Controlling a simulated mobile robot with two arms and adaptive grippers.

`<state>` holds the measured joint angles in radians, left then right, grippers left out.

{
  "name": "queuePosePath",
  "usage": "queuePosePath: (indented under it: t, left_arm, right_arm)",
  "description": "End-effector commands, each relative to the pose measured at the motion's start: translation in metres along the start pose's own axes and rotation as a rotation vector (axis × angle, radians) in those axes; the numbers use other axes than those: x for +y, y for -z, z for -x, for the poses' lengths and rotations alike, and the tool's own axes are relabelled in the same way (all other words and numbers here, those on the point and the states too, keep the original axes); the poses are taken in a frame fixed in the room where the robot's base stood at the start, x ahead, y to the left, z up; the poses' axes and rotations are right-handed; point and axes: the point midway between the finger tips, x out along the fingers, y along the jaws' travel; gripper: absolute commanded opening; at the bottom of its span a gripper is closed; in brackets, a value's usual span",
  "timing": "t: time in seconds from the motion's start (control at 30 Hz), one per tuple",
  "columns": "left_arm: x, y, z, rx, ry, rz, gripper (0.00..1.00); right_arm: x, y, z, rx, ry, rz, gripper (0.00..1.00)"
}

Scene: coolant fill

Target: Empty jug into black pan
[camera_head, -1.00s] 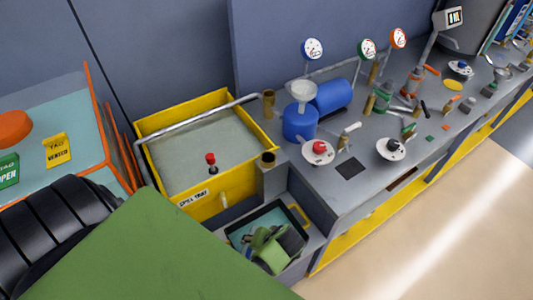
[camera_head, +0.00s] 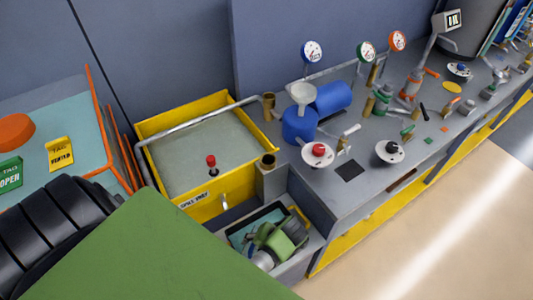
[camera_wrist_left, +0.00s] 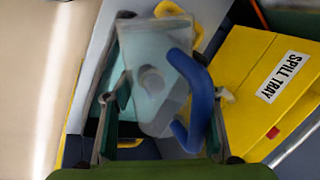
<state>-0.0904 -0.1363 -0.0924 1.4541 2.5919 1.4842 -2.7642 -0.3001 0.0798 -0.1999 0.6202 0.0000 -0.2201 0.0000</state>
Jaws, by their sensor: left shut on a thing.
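In the head view the black pan (camera_head: 246,226) sits in a low grey recess in front of the spill tray. It has a dark rim, a teal inside and a yellow part at its right. My left gripper (camera_head: 290,232), green and black, is over the pan and hides much of it. In the left wrist view a pale translucent jug (camera_wrist_left: 150,62) with a blue handle (camera_wrist_left: 203,95) is between the fingers of my left gripper (camera_wrist_left: 160,105), which is shut on it. The jug cannot be clearly made out in the head view. My right gripper is out of view.
The yellow spill tray (camera_head: 228,202) with a grey pipe along it stands behind the pan. A blue tank (camera_head: 299,124) with a funnel, gauges, valves and small tools crowd the grey bench to the right. Floor (camera_head: 430,220) in front of the bench is clear.

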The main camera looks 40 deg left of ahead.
Motion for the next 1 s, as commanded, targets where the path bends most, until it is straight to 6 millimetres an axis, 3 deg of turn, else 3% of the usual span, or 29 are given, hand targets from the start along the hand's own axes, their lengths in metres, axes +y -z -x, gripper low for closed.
queuePosePath:
  t: [0.4,0.5,0.7,1.0]
  left_arm:
    - [-0.001,0.004,0.002,-0.059,0.002,-0.025,0.15]
    - [0.002,-0.005,-0.006,-0.002,0.0,-0.003,0.15]
    - [-0.001,-0.019,0.0,0.176,-0.003,0.076,0.15]
    - [-0.002,-0.022,0.005,0.213,-0.003,0.093,0.15]
  right_arm:
    - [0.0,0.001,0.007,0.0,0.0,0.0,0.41]
    - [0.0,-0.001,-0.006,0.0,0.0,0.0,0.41]
    - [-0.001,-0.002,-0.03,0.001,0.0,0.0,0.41]
    - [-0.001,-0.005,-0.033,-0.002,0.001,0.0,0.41]
